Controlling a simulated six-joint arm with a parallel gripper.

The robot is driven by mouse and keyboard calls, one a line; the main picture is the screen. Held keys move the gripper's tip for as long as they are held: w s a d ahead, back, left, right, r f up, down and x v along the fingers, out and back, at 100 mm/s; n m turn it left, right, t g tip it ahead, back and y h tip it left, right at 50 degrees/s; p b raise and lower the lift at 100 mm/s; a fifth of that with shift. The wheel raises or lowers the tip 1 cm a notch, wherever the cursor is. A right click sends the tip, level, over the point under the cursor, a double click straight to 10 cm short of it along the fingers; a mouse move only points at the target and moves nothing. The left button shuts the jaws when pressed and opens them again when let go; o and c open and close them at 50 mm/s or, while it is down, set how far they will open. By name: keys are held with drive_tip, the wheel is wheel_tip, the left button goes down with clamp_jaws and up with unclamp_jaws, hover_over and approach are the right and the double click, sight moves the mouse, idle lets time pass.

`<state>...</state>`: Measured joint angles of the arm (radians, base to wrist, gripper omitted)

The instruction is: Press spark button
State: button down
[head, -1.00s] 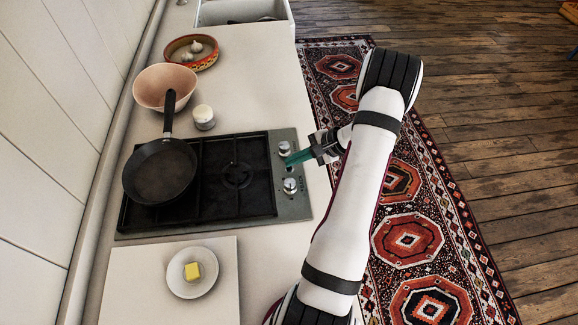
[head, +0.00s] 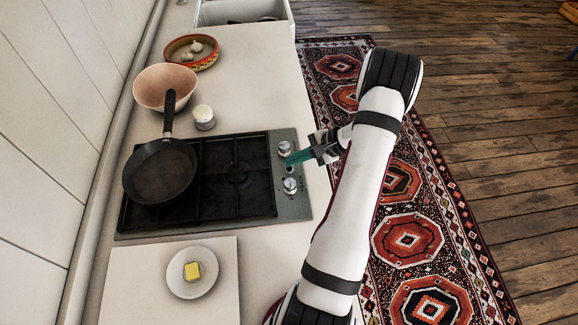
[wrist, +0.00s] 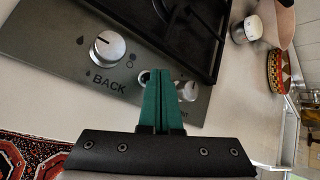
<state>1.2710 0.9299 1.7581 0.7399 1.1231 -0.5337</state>
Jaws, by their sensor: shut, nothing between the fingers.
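The gas hob (head: 215,222) is set in the counter, with its controls along the right side. The back knob (wrist: 107,47) and the front knob (wrist: 188,91) show in the wrist view; my fingers partly hide the front one. Whether the tips touch the button I cannot tell.
A black pan (head: 160,172) sits on the hob's left side. A white jar (head: 204,117), a pink bowl (head: 164,87) and a dish of garlic (head: 192,52) stand behind. A plate with butter (head: 193,272) lies on a board in front.

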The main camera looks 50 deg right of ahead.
drive_tip(key=shift+f, duration=0.1)
drive_tip(key=shift+f, duration=0.35)
drive_tip(key=shift+r, duration=0.1)
wheel_tip(320, 180, up, 7)
idle(0.9)
idle(0.5)
